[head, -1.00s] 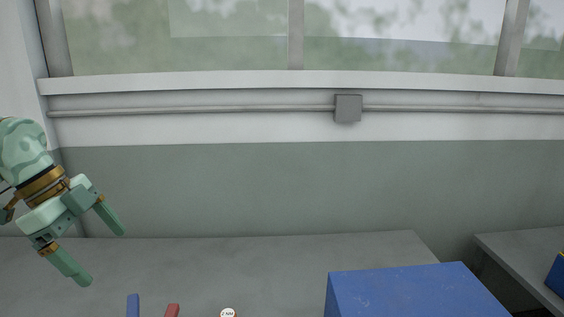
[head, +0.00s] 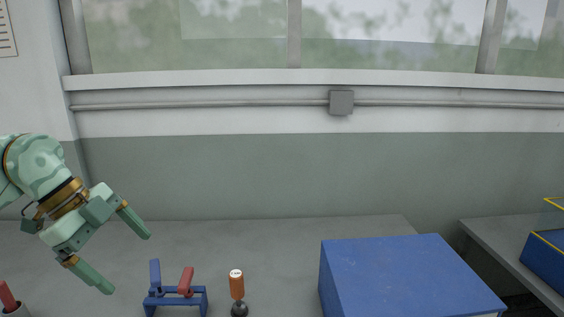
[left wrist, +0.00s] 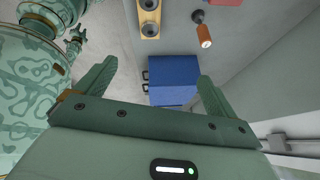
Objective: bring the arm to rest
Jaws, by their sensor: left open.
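My left gripper (head: 127,257) is in the head view at the left, raised in front of the wall and above the grey bench (head: 255,240). Its two fingers are spread wide with nothing between them. In the left wrist view the same gripper (left wrist: 157,78) shows its two green fingers apart, with the blue box beyond them. My right gripper is not seen in the head view.
A large blue box (head: 405,270) stands on the bench at the right. A blue rack with blue and red handles (head: 176,300) and an orange-handled tool (head: 237,287) stand at the front. Another blue container (head: 548,258) is at the far right. The bench's back middle is clear.

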